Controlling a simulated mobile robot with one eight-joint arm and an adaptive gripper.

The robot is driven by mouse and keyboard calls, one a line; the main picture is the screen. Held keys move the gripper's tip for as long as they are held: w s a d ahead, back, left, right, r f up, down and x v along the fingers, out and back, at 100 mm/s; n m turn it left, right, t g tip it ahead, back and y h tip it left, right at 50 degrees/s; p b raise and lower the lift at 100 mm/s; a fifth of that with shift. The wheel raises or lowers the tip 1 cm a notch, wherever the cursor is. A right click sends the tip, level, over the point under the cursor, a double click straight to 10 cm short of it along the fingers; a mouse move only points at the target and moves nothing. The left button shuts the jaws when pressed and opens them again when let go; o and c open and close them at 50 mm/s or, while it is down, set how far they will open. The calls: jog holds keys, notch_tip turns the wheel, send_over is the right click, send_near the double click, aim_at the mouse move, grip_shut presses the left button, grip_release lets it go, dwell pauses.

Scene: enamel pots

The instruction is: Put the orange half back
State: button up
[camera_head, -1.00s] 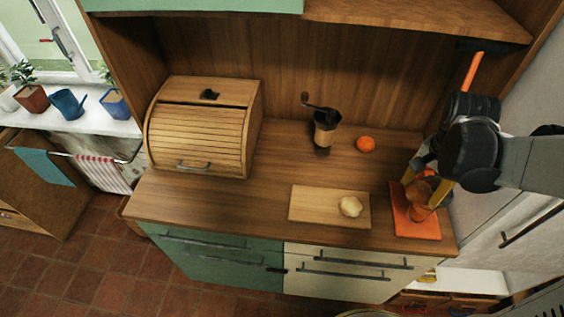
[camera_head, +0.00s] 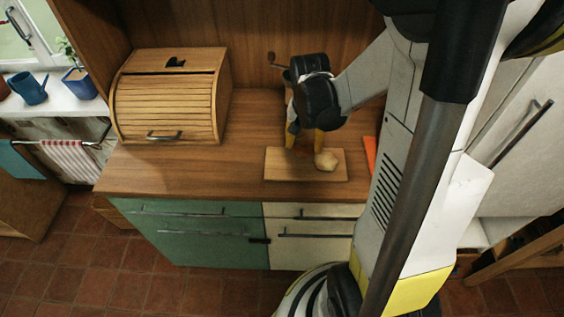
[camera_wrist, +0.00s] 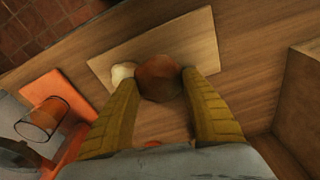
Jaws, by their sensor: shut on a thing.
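My gripper (camera_head: 305,138) is over the left part of the wooden board (camera_head: 279,166), left of the pale lump on it. In the wrist view its two yellow fingers (camera_wrist: 160,88) are shut on a round, brownish-orange thing, which looks like the orange half (camera_wrist: 160,76). It overlaps the board (camera_wrist: 203,48) in that view; whether it touches the board is not clear. In the head view the orange half is hard to make out between the fingers.
The pale lump (camera_head: 326,161) sits on the board. An orange mat (camera_head: 369,152) bears an orange-brown cup (camera_wrist: 38,123). A wooden bread box (camera_head: 168,103) stands at the left. Counter between box and board is clear. My arm hides the counter's right side.

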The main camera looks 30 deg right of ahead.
aim_at(286, 162)
jog(key=w+a+f+b, duration=0.1)
jog(key=w+a+f, duration=0.2)
jog(key=shift+w+a+f, duration=0.1)
jog(key=shift+w+a, duration=0.25)
jog(key=shift+a, duration=0.05)
jog(key=shift+f+b, duration=1.1)
jog(key=shift+f, duration=0.85)
jog(key=shift+f, duration=0.15)
jog(key=o, duration=1.2)
